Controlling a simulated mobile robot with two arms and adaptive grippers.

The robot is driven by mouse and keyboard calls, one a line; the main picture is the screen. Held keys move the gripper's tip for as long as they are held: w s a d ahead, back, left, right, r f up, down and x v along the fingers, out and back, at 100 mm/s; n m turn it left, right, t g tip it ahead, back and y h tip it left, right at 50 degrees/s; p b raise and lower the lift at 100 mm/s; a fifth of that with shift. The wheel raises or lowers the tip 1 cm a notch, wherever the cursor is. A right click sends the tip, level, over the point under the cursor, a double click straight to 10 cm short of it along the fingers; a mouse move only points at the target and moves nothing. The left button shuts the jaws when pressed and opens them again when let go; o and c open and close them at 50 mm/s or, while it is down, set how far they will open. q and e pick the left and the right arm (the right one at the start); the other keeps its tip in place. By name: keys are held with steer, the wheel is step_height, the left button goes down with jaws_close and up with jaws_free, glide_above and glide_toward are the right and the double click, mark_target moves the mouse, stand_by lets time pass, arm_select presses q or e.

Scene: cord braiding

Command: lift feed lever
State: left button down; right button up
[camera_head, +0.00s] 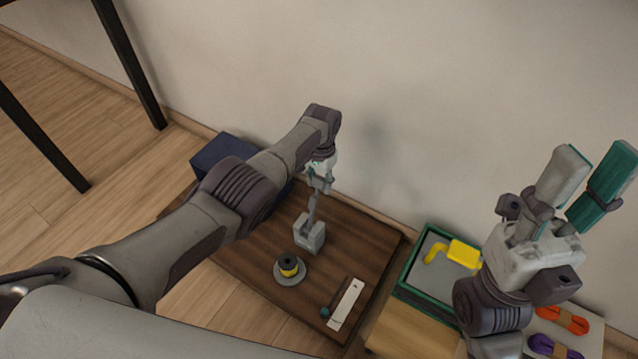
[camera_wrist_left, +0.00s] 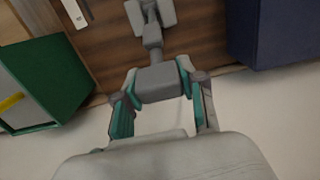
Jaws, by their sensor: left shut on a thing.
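The grey feed lever (camera_head: 313,208) rises nearly upright from a forked grey bracket (camera_head: 309,235) on the dark wooden board. My left gripper (camera_head: 320,182) is at the lever's top end, shut on it. In the left wrist view, the lever's grey block (camera_wrist_left: 160,83) sits between the teal-padded fingers of my left gripper (camera_wrist_left: 156,92), and its shaft runs away to the bracket (camera_wrist_left: 150,14). My right gripper (camera_head: 597,160) is raised at the right, its teal-lined fingers spread and empty.
A dark blue box (camera_head: 222,150) stands behind. A green-rimmed tray (camera_head: 408,272) holds a yellow piece; orange (camera_head: 562,320) and purple cords lie right.

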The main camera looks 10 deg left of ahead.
arm_select(q)
steer(key=shift+w+d+r, duration=0.1)
steer(key=shift+w, duration=0.05)
steer(key=c, duration=0.8)
jaws_free()
steer(key=shift+o, duration=0.8)
step_height(320, 180, up, 12)
steer(key=shift+w, duration=0.15)
